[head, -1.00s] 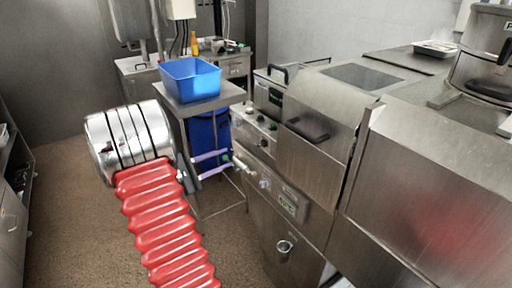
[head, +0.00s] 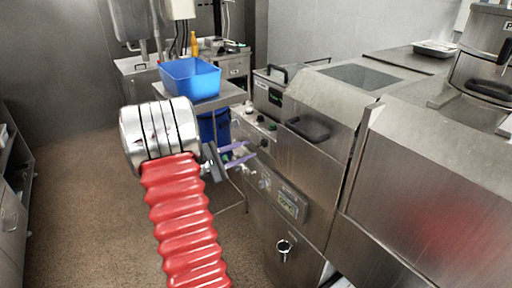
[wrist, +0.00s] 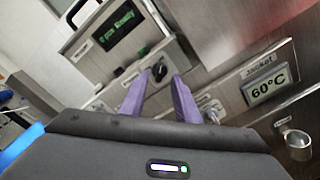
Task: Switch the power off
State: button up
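My gripper (head: 248,151) has purple fingers and reaches toward the front panel of a steel cooking machine (head: 312,152). In the wrist view its two fingers (wrist: 160,88) are apart, with nothing held between them. A black rotary knob (wrist: 159,70) appears just beyond the gap between the fingertips; I cannot tell whether they touch it. A green button (wrist: 143,51) sits beside that knob, below a lit green "Ready" display (wrist: 124,35). A silver knob (wrist: 213,112) is right of the fingers. I cannot read which control is labelled power.
A "Jacket 60°C" display (wrist: 266,84) and a metal spout (wrist: 297,141) are lower on the machine. A blue basket (head: 190,78) stands on a steel table behind my gripper. The brown floor (head: 90,200) at left is clear.

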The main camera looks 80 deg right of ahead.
aim_at(259, 145)
jog(key=x, duration=0.4)
jog(key=shift+s+d, duration=0.3)
jog(key=shift+c, duration=0.5)
grip_shut()
